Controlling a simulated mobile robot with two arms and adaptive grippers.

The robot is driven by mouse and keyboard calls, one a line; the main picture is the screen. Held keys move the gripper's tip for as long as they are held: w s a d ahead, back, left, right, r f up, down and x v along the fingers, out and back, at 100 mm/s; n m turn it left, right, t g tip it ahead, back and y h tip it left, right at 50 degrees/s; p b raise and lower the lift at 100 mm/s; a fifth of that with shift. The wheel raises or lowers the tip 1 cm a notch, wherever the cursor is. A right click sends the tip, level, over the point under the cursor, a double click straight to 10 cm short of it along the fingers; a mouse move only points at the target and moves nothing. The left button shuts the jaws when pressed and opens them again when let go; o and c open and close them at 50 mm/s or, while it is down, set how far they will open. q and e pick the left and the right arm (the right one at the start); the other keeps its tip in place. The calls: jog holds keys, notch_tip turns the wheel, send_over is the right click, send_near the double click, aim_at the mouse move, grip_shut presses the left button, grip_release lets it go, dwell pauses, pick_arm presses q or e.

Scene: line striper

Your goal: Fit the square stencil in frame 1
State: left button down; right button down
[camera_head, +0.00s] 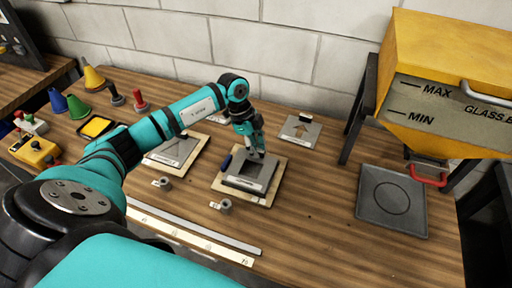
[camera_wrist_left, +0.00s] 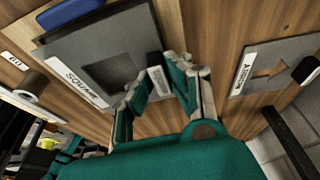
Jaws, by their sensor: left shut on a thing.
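The square stencil (camera_head: 243,183), a grey plate with a square opening, lies over the pale wooden frame (camera_head: 269,198) in the middle of the bench. In the left wrist view the stencil (camera_wrist_left: 62,52) shows its label SQUARE, and the frame (camera_wrist_left: 142,22) shows beyond its edge. My left gripper (camera_head: 256,153) reaches down at the stencil's far edge. Its fingers (camera_wrist_left: 164,78) are shut on the stencil at a dark grip piece, which they partly hide. I cannot tell whether the stencil sits fully down in the frame. My right gripper is not in view.
A second frame with a stencil (camera_head: 176,149) lies to the left. An arrow stencil (camera_head: 299,131) lies behind on the right. A blue piece (camera_head: 226,162) is at the frame's left edge. A grey tray (camera_head: 392,224) sits under the yellow hopper (camera_head: 440,60). Coloured cones stand far left.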

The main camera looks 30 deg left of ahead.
pick_arm(q)
jog(key=shift+f+b, duration=0.4)
jog(key=shift+f, duration=0.4)
jog(key=shift+f, duration=0.2)
jog(key=shift+s+f, duration=0.2)
jog(key=shift+f, duration=0.1)
dwell(1.3)
jog(key=shift+p, duration=0.45)
jog(key=c, duration=1.2)
grip_release()
jog(key=shift+w+r, duration=0.1)
jog(key=shift+w, duration=0.1)
jog(key=shift+o, duration=0.4)
jog(key=shift+r, duration=0.1)
